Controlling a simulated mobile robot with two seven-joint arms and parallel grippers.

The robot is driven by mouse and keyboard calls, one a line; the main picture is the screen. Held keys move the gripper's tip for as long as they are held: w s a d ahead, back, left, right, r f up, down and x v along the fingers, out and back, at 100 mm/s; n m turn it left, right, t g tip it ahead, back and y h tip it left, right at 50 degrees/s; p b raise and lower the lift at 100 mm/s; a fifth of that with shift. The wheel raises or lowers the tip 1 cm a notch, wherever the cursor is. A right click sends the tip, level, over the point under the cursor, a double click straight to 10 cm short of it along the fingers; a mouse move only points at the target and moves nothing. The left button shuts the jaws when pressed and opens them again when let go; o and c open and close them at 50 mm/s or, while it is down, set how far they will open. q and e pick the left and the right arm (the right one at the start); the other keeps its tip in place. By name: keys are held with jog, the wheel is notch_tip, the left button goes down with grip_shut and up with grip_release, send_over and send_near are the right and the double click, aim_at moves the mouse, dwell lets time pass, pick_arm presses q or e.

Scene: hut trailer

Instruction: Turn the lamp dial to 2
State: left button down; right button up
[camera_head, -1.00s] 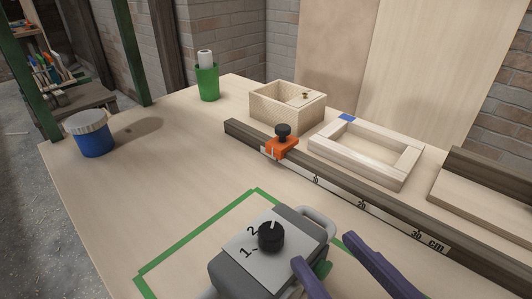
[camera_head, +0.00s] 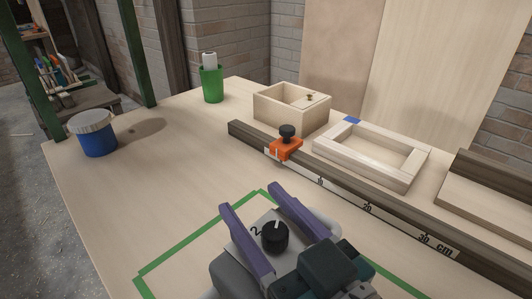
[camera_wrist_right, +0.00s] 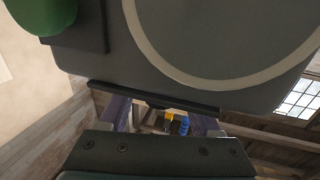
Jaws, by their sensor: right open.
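The lamp (camera_head: 232,279) is a grey box inside a green outline on the bench. On its pale top plate is a black round dial (camera_head: 275,238). The dial's white pointer mark faces the far side, and the printed 2 sits just left of it. The 1 is hidden behind a finger. My right gripper (camera_head: 250,198) is open, with one purple finger on each side of the dial; I cannot tell whether they touch it. In the right wrist view a grey body (camera_wrist_right: 215,50) with a pale ring fills the top, above the purple fingers. My left gripper is not in view.
A dark rail with a scale (camera_head: 367,208) and an orange stop (camera_head: 286,148) crosses the bench behind the lamp. Beyond it are a wooden box (camera_head: 290,113) and a wooden frame (camera_head: 365,165). A blue jar (camera_head: 97,142) and green cup (camera_head: 212,86) stand left. The left middle is clear.

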grip_shut()
dwell(0.5)
